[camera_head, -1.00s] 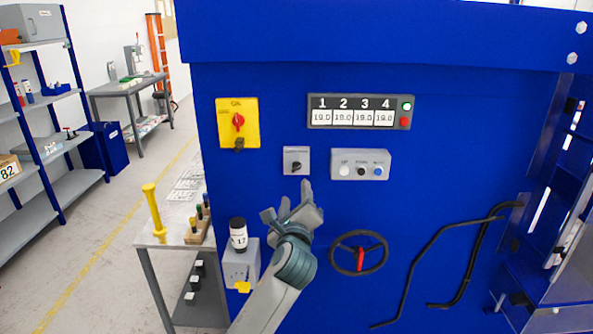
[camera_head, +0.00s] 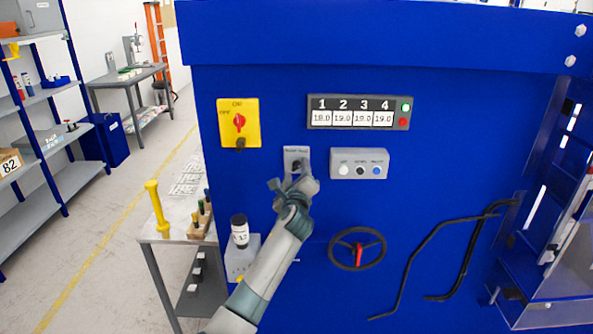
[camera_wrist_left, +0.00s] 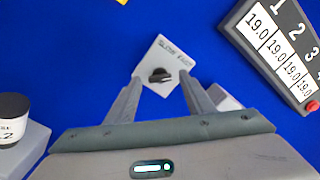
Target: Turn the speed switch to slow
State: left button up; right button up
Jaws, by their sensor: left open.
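The speed switch is a small black knob (camera_wrist_left: 160,75) on a light grey square plate (camera_wrist_left: 172,58), fixed to the blue machine panel. In the head view the plate (camera_head: 297,152) sits below and left of the number display, and my gripper partly covers its lower part. My left gripper (camera_head: 296,182) is open, with its fingers pointing at the plate. In the left wrist view the two fingers (camera_wrist_left: 160,96) stand on either side of and below the knob, with nothing between them. Contact with the knob cannot be told. My right gripper is not in view.
To the right are a button box (camera_head: 359,163) and a numbered display (camera_head: 360,112). A yellow plate with a red switch (camera_head: 239,122) is at upper left. A handwheel (camera_head: 357,249) sits below. A black-and-white bottle (camera_head: 240,231) stands left of my arm.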

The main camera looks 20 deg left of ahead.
pick_arm(q)
jog(key=shift+w, duration=0.1)
jog(key=c, duration=1)
jog(key=shift+c, duration=0.2)
